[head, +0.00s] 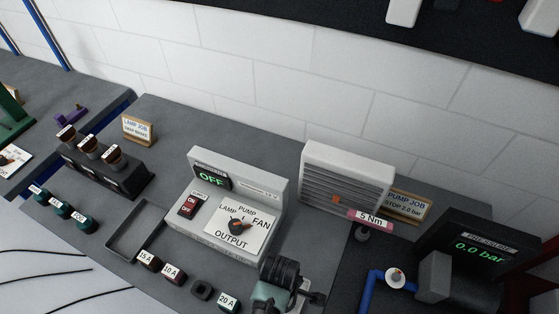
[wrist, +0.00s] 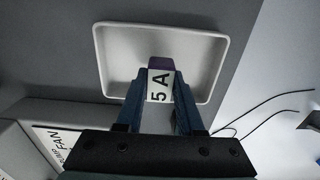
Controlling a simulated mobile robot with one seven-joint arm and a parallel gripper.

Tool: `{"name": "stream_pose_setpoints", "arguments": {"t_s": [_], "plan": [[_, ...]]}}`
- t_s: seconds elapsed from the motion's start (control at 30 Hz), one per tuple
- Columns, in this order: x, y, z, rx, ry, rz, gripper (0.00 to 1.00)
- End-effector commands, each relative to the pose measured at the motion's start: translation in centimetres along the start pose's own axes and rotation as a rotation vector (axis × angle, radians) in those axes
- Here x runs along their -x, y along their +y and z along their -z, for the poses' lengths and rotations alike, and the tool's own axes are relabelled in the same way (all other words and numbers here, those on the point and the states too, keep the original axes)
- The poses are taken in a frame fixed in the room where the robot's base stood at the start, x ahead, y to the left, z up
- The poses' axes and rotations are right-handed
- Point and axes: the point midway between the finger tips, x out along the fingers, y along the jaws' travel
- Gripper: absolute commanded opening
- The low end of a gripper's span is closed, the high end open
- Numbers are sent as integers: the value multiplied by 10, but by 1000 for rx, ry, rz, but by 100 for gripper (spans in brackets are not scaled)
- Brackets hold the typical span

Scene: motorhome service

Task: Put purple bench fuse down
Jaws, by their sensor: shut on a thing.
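My gripper (wrist: 160,82) is shut on the purple bench fuse (wrist: 159,63), between its two blue fingers in the wrist view. The fuse has a purple top and a white label, on which "5 A" reads. It overlaps the near part of a shallow rimmed tray (wrist: 110,62) that otherwise looks empty. I cannot tell how high the fuse is above the tray floor.
The power supply (head: 235,203) shows OFF. A 15 A fuse (head: 149,260), a 10 A fuse (head: 173,273), a dark square piece (head: 201,290) and a 20 A fuse (head: 228,302) line the front. A black ridged object (head: 280,272) stands right. Dark knobs (head: 88,145) and teal pieces (head: 62,209) stand left.

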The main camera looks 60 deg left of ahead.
Motion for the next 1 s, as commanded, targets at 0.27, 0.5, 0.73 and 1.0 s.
{"name": "stream_pose_setpoints", "arguments": {"t_s": [0.27,0.5,0.73,1.0], "plan": [[-8,0,0,0,0,-1,0],[-12,0,0,0,0,-1,40],[-11,0,0,0,0,-1,67],[-6,0,0,0,0,-2,67]]}}
